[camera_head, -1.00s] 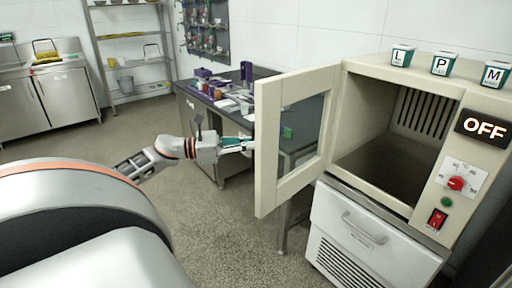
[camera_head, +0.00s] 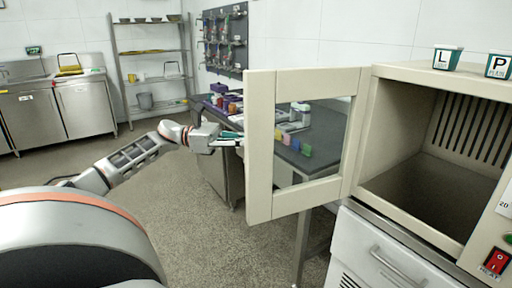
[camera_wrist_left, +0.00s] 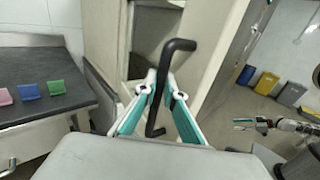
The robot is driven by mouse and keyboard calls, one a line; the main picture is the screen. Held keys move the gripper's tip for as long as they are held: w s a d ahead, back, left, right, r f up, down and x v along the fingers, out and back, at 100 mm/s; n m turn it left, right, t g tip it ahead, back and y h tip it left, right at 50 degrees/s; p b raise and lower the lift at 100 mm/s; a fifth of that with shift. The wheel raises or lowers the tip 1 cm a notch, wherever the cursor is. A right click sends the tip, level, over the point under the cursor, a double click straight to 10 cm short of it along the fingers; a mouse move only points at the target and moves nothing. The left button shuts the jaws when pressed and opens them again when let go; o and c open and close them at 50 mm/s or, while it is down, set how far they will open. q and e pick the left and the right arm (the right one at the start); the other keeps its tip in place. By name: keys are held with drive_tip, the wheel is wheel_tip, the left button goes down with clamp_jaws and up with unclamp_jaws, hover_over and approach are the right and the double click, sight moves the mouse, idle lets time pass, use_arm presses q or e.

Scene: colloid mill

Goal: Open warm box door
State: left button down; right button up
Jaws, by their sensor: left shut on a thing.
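The warm box (camera_head: 390,120) is a cream cabinet at the right of the head view. Its framed, windowed door (camera_head: 260,150) stands wide open, hinged at the box's left edge, and the empty-looking interior (camera_head: 425,190) shows. My left gripper (camera_head: 232,142) is at the outer side of the door near its free edge, with the fingertips partly hidden by the door. In the left wrist view, my left gripper (camera_wrist_left: 166,90) has its teal fingers closed around the black door handle (camera_wrist_left: 157,88). A small gripper with teal fingers, apparently my right one (camera_wrist_left: 243,124), shows far right.
A dark table (camera_head: 325,120) with containers and coloured blocks stands behind the door. Labelled cups (camera_head: 447,57) sit on the box. A white drawer unit (camera_head: 375,250) is below. Steel shelving and cabinets line the back left. The floor left of the door is clear.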

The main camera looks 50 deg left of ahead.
idle(0.4)
use_arm(q)
drive_tip(key=c, duration=2.1)
unclamp_jaws()
drive_tip(key=shift+c, duration=0.2)
drive_tip(key=shift+a, duration=0.1)
drive_tip(key=v, duration=1.2)
